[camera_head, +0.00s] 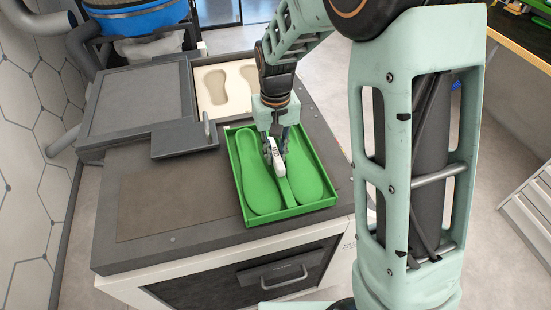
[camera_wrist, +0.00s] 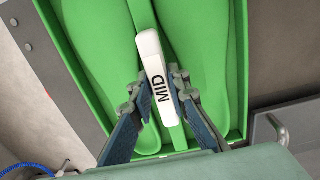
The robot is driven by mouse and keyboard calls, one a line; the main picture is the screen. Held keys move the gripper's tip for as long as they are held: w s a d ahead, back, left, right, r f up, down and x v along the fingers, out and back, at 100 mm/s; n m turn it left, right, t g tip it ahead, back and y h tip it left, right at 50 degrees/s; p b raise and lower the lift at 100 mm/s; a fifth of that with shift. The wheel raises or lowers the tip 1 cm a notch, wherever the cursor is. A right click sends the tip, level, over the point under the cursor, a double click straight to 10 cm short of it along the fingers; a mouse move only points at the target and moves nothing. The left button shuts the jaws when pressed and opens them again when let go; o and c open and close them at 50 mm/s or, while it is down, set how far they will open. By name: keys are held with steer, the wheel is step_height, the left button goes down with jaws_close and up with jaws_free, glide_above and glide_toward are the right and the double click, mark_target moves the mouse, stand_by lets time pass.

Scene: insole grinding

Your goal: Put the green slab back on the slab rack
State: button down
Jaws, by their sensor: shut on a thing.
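The green slab (camera_head: 240,150) is a shallow tray with a raised rim and two insole shapes. It is at the right part of the grey machine top, seen from above; I cannot tell whether it rests there or is slightly raised. A white handle marked MID (camera_wrist: 158,75) runs along its middle, between the insole shapes. My gripper (camera_head: 275,148) is over the slab's middle, with its fingers on both sides of the handle, shut on it. The wrist view shows the fingers (camera_wrist: 160,95) close up at the handle. I cannot make out the slab rack for sure.
Behind the slab, a cream block with insole hollows (camera_head: 225,85) sits in the machine, beside an open grey lid (camera_head: 135,100). A brown flat area (camera_head: 165,207) left of the slab is clear. A wooden-topped table (camera_head: 520,35) and white steps (camera_head: 525,205) stand at right.

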steer(key=shift+f, duration=0.35)
steer(key=shift+f, duration=0.2)
steer(key=c, duration=1.8)
jaws_free()
steer(key=shift+c, duration=0.2)
